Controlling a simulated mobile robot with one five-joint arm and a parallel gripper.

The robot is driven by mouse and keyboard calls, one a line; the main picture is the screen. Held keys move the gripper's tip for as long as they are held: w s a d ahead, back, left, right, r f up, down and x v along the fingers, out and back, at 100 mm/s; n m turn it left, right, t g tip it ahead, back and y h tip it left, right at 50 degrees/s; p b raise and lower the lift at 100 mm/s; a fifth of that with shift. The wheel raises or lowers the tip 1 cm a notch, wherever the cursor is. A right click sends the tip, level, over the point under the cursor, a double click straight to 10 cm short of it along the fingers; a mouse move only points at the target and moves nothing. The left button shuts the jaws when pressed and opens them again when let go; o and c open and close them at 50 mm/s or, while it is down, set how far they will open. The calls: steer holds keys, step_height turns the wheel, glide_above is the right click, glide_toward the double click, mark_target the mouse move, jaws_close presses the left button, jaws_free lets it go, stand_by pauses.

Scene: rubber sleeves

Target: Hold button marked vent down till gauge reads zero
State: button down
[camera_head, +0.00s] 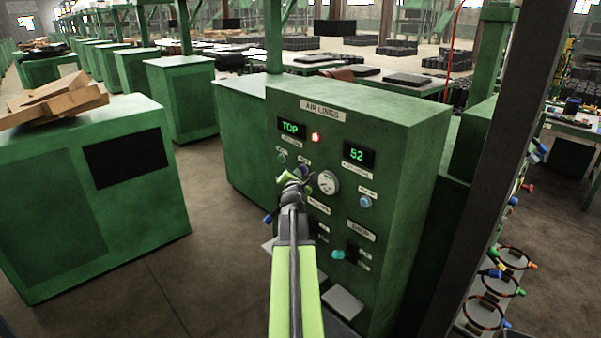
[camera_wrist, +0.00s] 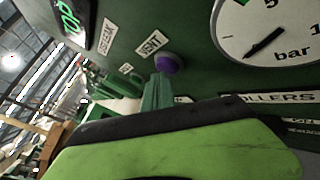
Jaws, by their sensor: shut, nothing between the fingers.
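The purple button (camera_wrist: 168,63) sits on the green panel beside the white VENT label (camera_wrist: 150,44) in the wrist view. My gripper (camera_wrist: 158,82) is shut and empty, its tip right at the lower left edge of the button; I cannot tell whether it touches or presses it. In the head view my gripper (camera_head: 299,179) reaches the panel left of the gauge and largely hides the button. The round white gauge (camera_head: 328,182) shows large in the wrist view (camera_wrist: 262,32), marked bar, its black needle pointing lower left. The number there is not readable.
The AIR LINES cabinet (camera_head: 400,130) also carries displays reading TOP (camera_head: 291,127) and 52 (camera_head: 358,155), a lit red lamp (camera_head: 316,137), a blue button (camera_head: 365,201) and a teal knob (camera_head: 338,254). A dark post (camera_head: 500,160) stands at right.

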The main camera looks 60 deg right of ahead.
steer(key=shift+w+a, duration=0.2)
steer(key=shift+a, duration=0.5)
steer(key=a, duration=0.1)
steer(key=w+a, duration=0.1)
steer(key=a, duration=0.2)
steer(key=shift+w+a, duration=0.3)
steer(key=shift+a, duration=0.05)
